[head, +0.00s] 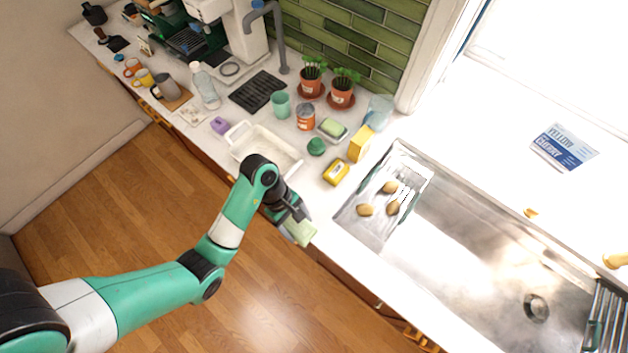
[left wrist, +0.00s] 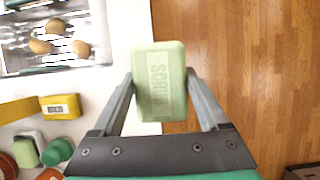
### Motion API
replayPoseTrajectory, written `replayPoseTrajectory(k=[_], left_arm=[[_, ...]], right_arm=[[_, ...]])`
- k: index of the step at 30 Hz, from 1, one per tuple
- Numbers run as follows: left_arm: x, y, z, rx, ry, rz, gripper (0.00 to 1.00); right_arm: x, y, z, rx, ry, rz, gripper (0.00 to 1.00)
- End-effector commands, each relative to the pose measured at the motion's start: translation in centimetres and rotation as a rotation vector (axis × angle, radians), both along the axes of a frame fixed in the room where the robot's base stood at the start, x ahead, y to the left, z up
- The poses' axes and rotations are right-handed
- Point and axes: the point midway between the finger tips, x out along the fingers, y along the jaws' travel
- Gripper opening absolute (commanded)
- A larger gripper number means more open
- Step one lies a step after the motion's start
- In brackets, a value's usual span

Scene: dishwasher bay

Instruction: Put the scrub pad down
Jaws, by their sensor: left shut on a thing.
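In the head view the pad (head: 301,233) shows at the tip of my left gripper (head: 292,222), at the front edge of the white counter (head: 318,205). In the left wrist view the pad spans the line between counter and wooden floor. I cannot tell how high it is above the counter edge. My right gripper is in neither view.
A white dish (head: 240,134) stands left of my gripper, partly hidden by my arm. A yellow box (head: 336,172), a green round thing (head: 316,146) and a soap dish (head: 332,128) stand behind. A steel tray with potatoes (head: 410,163) lies at the sink's left end.

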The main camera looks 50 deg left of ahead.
Motion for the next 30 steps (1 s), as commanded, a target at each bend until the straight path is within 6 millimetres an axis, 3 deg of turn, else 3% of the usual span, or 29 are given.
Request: replayPoseTrajectory(k=[3, 8, 12, 15, 23, 30], left_arm=[[2.8, 1.7, -2.6, 0.002, -0.004, 0.004, 0.32], [6.7, 3.9, -4.8, 0.002, -0.004, 0.003, 0.32], [8.3, 4.9, -7.1, 0.0, -0.002, 0.002, 0.32], [9.7, 5.8, -8.8, 0.0, 0.001, 0.002, 0.32], [10.7, 6.3, -9.0, 0.0, -0.001, 0.003, 0.32], [10.8, 6.4, -12.3, 0.0, 0.002, 0.001, 0.32]], right_arm=[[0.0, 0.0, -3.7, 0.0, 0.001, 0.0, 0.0], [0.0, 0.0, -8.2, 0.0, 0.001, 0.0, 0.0], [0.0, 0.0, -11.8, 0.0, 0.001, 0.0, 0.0], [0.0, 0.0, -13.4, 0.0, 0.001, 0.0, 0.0], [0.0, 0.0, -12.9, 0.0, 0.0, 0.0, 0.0], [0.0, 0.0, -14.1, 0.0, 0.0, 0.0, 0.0]])
